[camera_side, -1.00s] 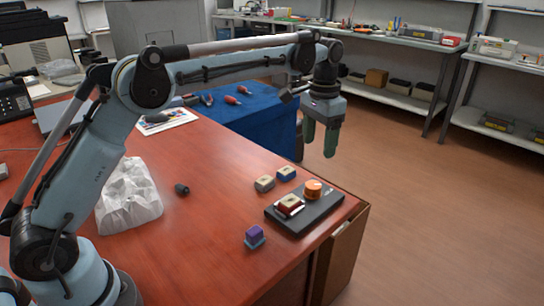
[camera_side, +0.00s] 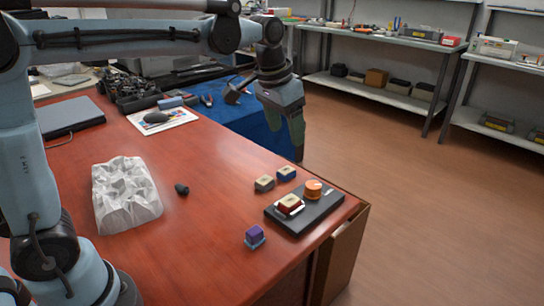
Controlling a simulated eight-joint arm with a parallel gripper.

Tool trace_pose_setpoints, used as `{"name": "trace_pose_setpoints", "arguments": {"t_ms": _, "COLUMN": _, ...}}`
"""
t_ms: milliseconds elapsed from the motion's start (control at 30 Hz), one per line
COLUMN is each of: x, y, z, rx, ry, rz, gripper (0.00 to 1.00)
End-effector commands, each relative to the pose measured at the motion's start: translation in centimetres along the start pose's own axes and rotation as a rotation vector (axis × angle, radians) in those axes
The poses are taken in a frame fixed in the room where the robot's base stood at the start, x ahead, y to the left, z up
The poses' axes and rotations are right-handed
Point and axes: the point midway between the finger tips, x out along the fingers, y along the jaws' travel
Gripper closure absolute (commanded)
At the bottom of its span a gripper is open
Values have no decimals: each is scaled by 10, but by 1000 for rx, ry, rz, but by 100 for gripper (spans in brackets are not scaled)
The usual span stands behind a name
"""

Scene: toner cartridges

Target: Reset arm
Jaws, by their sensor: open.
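A black base plate (camera_side: 322,212) lies near the table's right edge.
A crumpled white object (camera_side: 125,194) and a small black cylinder (camera_side: 182,189) lie on the table's left half. A laptop (camera_side: 70,118), a mouse on a colourful sheet (camera_side: 162,119) and a blue-covered table (camera_side: 245,118) are behind. Shelves (camera_side: 385,95) line the back wall.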

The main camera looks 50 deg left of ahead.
Motion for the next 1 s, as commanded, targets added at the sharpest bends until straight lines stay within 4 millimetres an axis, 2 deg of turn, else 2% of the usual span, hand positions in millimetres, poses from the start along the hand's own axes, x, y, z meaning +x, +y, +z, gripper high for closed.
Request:
{"name": "trace_pose_setpoints", "arguments": {"t_ms": 33, "x": -4, "y": -1, "z": 14, "rx": -11, "ry": 25, "rz": -3, "gripper": 31}}
{"name": "trace_pose_setpoints", "arguments": {"t_ms": 267, "x": -9, "y": -3, "z": 68, "rx": -56, "ry": 145, "rz": -17, "gripper": 31}}
{"name": "trace_pose_setpoints", "arguments": {"t_ms": 500, "x": 4, "y": -3, "z": 125, "rx": -101, "ry": 267, "rz": -31, "gripper": 31}}
{"name": "trace_pose_setpoints", "arguments": {"t_ms": 600, "x": 13, "y": -3, "z": 143, "rx": -115, "ry": 308, "rz": -35, "gripper": 31}}
{"name": "trace_pose_setpoints", "arguments": {"t_ms": 800, "x": 25, "y": -3, "z": 163, "rx": -132, "ry": 356, "rz": -39, "gripper": 31}}
{"name": "trace_pose_setpoints", "arguments": {"t_ms": 1000, "x": 26, "y": -3, "z": 165, "rx": -135, "ry": 364, "rz": -40, "gripper": 31}}
